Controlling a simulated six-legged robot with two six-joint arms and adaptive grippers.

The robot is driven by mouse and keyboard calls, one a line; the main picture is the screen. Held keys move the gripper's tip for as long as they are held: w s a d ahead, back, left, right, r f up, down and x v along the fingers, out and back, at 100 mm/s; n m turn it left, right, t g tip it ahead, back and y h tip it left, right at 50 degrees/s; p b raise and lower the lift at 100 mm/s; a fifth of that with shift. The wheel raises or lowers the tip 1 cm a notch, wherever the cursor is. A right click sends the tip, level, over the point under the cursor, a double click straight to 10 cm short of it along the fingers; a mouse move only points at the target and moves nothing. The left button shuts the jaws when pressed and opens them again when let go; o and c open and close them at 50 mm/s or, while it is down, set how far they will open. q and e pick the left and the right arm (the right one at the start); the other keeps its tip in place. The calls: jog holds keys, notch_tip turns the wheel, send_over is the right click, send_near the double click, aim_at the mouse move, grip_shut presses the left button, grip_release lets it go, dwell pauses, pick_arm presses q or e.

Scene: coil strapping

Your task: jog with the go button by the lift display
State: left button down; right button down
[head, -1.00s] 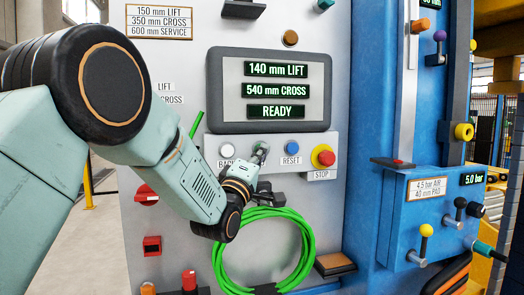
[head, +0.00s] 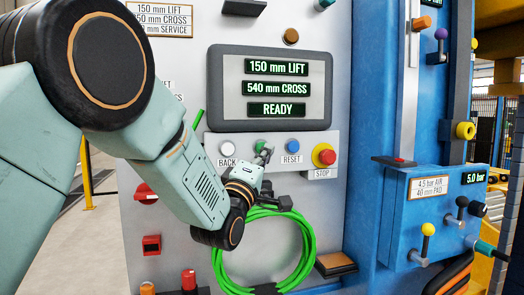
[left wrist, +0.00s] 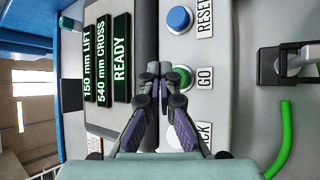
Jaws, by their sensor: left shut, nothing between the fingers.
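The lift display (head: 270,88) reads 150 mm LIFT, 540 mm CROSS and READY; it also shows sideways in the left wrist view (left wrist: 104,68). The green go button (left wrist: 183,78) is on the panel below it, between the blue RESET button (left wrist: 179,19) and the white BACK button (left wrist: 174,136). In the head view the go button (head: 260,145) is partly hidden by my left gripper (head: 264,156). My left gripper is shut and empty, its tips (left wrist: 158,70) at the go button's edge; I cannot tell if they touch it. My right gripper is not in view.
A red STOP button (head: 326,156) on a yellow base sits right of RESET. A green hose coil (head: 308,248) hangs just below the buttons. A plate at the top left (head: 172,18) lists LIFT, CROSS and SERVICE values. A blue valve box (head: 432,215) projects at the right.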

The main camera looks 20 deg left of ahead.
pick_arm(q)
jog(key=s+d, duration=0.2)
jog(key=s, duration=0.1)
dwell(0.4)
